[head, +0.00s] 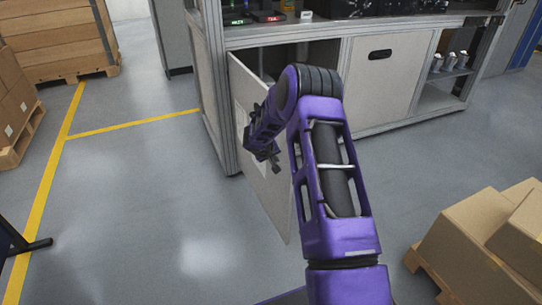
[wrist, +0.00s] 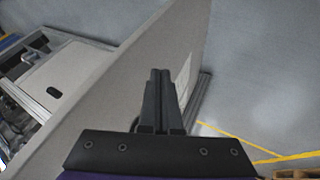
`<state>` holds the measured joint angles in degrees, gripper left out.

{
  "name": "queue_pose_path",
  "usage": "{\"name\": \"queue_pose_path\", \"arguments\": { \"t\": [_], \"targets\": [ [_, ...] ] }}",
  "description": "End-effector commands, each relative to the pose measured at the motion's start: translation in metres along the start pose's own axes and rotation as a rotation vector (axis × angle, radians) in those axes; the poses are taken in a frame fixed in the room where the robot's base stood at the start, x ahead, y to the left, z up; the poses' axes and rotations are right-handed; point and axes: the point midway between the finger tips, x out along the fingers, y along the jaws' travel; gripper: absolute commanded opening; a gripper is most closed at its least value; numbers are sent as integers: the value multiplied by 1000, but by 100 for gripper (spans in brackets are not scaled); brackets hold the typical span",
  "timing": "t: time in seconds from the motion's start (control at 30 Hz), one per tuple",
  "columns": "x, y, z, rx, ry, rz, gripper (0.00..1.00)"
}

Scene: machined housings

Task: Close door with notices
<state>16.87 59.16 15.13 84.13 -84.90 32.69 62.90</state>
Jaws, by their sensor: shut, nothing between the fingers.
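The door with notices (head: 276,205) is a pale grey panel. It stands open, swung outward from the left side of the cabinet's front. White notices (head: 241,122) are on its outer face, and they also show right of my fingers in the wrist view (wrist: 184,80). My gripper (head: 274,165) is shut and empty at the door's outer face, around mid-height. In the wrist view my gripper's fingers (wrist: 160,75) overlap the door panel (wrist: 125,70); I cannot tell whether they touch it. My arm hides part of the door and the cabinet opening.
The cabinet (head: 215,85) has a shut door (head: 385,80) with a dark handle on the right. Cardboard boxes (head: 480,240) on a pallet stand at the lower right. Wooden crates (head: 55,40) stand at the upper left. The floor left of the door is clear.

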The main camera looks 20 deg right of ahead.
Motion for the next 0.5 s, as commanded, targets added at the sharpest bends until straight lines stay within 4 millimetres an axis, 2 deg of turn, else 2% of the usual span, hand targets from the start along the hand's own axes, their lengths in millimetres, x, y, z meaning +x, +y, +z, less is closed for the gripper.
{"name": "queue_pose_path", "arguments": {
  "t": [0.03, 0.2, 0.5],
  "targets": [
    [3, 11, 0, 5, -2, 1, 0],
    [12, 28, -1, 2, 0, 0, 0],
    [16, 35, -1, 0, 1, 0, 0]
  ]
}}
